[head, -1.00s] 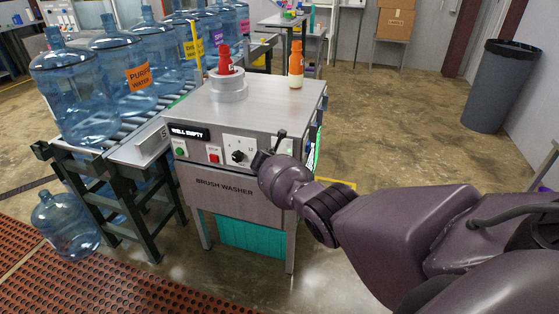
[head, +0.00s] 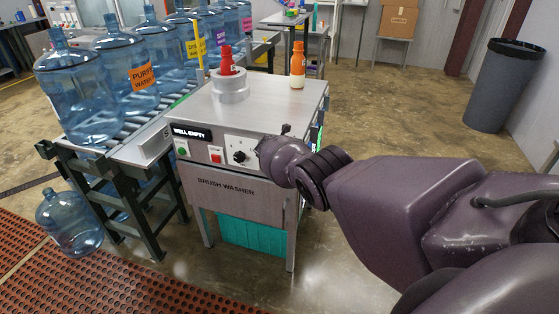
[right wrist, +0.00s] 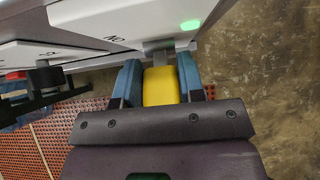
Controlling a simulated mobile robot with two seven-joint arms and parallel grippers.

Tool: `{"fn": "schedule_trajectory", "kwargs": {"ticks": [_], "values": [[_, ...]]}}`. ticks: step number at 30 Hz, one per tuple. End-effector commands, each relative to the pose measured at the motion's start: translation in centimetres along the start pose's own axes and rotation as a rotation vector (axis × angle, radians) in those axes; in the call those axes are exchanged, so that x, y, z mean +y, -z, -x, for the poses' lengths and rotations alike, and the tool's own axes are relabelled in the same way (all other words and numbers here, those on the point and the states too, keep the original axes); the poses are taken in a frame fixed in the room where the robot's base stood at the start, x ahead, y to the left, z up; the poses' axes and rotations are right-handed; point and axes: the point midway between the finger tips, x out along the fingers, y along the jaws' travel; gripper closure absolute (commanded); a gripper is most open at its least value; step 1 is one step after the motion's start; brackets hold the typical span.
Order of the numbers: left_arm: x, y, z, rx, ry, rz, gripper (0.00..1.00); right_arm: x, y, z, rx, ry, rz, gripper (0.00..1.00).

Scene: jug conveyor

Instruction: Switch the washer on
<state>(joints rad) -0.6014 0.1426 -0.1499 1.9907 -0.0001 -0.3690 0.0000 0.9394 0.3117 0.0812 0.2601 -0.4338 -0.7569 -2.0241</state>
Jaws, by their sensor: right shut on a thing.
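The brush washer (head: 235,187) is a grey metal cabinet with a "WELL EMPTY" display (head: 191,133), a green button (head: 182,152), a red button (head: 216,157) and a black dial (head: 239,157) on its front. In the right wrist view, my right gripper (right wrist: 159,68) has its blue fingers shut on a yellow handle (right wrist: 160,88) at the washer's side. A green light (right wrist: 190,25) glows beside it on the panel. In the head view, my wrist hides the gripper and handle at the washer's right front corner. My left gripper is not in view.
A red-capped fitting (head: 228,75) and an orange bottle (head: 297,66) stand on the washer's top. Large blue jugs (head: 80,95) line the conveyor (head: 110,150) at the left. One jug (head: 70,222) is on the floor. A bin (head: 502,88) stands at the right, with open floor before it.

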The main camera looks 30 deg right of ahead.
Motion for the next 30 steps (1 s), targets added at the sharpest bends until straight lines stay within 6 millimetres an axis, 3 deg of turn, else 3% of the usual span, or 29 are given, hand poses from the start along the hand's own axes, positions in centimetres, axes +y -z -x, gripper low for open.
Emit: {"fn": "schedule_trajectory", "kwargs": {"ticks": [13,14,18,30], "values": [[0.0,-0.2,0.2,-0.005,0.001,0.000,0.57,-0.1,0.1,-0.1,0.006,0.003,0.000,1.00],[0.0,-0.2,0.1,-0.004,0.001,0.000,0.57,-0.1,0.1,0.0,0.005,0.003,0.000,0.59],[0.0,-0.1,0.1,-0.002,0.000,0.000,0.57,-0.1,0.0,0.0,0.004,0.002,0.000,0.38],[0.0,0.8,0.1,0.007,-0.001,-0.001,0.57,0.0,-0.2,0.4,0.002,0.000,0.000,0.38]]}}
